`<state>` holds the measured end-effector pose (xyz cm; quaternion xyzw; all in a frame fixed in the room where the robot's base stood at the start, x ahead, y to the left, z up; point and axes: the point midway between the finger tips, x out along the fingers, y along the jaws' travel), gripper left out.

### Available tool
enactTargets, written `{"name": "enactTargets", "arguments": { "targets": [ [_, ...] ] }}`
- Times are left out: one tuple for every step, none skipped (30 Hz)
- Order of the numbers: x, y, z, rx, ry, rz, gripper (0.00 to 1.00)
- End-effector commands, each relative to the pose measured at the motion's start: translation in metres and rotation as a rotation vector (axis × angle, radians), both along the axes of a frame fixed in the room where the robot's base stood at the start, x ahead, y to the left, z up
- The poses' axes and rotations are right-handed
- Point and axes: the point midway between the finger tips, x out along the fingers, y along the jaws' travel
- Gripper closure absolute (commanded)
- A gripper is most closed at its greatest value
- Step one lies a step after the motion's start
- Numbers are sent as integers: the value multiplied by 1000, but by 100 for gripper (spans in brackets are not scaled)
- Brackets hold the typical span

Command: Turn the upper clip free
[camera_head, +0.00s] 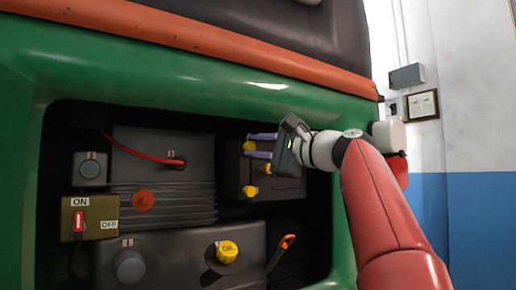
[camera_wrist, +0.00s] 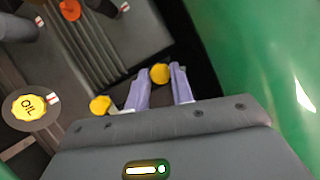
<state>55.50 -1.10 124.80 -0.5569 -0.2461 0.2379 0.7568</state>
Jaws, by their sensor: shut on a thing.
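The upper clip is a small yellow knob (camera_head: 249,146) on the dark box inside the open bay. In the wrist view the yellow knob (camera_wrist: 159,73) shows between the tips of my two lilac fingers. My gripper (camera_head: 261,145) reaches in from the right, one finger above the clip and one below it, and is shut on it. A second yellow knob (camera_head: 266,168) is just under the lower finger. Another yellow knob (camera_head: 249,191) is lower on the same box. In the wrist view a yellow knob (camera_wrist: 100,104) lies left of my fingers.
The green body panel (camera_head: 190,80) frames the bay above and to the right, close to my wrist. Left are a ribbed grey block (camera_head: 165,200), an ON/OFF switch box (camera_head: 105,213) and a red cable (camera_head: 140,150). A yellow oil cap (camera_head: 227,252) and orange-handled lever (camera_head: 287,241) are below.

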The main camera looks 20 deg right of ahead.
Motion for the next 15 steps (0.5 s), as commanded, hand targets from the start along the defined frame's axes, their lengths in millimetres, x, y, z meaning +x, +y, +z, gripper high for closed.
{"name": "enactTargets", "arguments": {
  "targets": [
    [1,0,-1,-44,-13,0,100],
    [1,-1,0,-71,-22,0,100],
    [1,-1,0,-104,-32,0,100],
    [1,-1,0,-128,-40,0,100],
    [1,-1,0,-149,-47,0,100],
    [1,-1,0,-174,-55,1,100],
    [1,-1,0,-190,-60,1,100],
    [1,-1,1,-205,-65,0,100],
    [1,-1,1,-223,-70,0,100],
    [1,0,1,-234,-74,1,100],
    [1,0,1,-247,-78,1,100],
    [1,0,1,-261,-82,2,100],
    [1,0,1,-271,-87,1,100],
    [1,0,1,-279,-89,2,100],
    [1,0,1,-291,-92,2,100]
  ]
}}
